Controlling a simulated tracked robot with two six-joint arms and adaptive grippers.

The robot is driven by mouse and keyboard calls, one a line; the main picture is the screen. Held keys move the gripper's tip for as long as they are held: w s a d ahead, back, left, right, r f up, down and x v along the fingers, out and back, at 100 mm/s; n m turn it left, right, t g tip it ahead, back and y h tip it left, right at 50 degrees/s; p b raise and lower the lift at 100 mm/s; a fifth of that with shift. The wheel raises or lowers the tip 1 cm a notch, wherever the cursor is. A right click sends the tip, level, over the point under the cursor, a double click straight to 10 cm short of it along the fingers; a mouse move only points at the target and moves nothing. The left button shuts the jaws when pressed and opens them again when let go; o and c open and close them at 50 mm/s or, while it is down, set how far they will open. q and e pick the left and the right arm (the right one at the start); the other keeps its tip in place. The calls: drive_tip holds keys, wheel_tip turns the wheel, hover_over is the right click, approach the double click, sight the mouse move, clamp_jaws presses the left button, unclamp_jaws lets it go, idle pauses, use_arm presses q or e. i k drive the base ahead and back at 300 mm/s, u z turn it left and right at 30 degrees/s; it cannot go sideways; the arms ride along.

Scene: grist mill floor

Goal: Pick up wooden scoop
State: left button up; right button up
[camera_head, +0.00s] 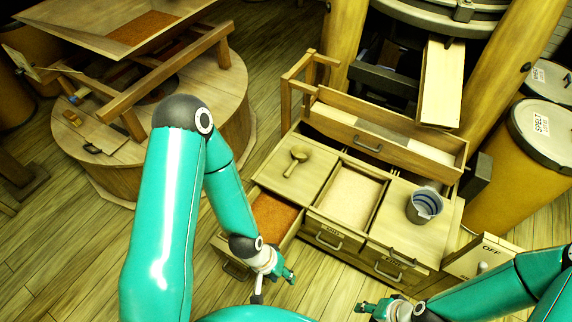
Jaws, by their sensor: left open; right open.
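The wooden scoop (296,158) lies on the closed left part of the wooden cabinet top (275,168). Its round bowl is toward the back and its handle points to the front left. My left gripper (287,277) is open and empty, in front of the open drawer with orange-brown grain (274,216), nearer to me than the scoop and apart from it. My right gripper (366,307) is open at the bottom edge, to the right, far from the scoop and partly cut off by the frame.
An open compartment with pale meal (349,193) lies right of the scoop. A grey cup (425,204) stands on the right part of the cabinet. A long wooden trough (385,140) runs behind. A sign marked OFF (483,256) stands near my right arm. A round wooden millstone casing (225,95) is at left.

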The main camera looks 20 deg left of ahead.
sight(301, 153)
drive_tip(key=z, duration=0.15)
drive_tip(key=i, duration=0.85)
drive_tip(key=u, duration=0.05)
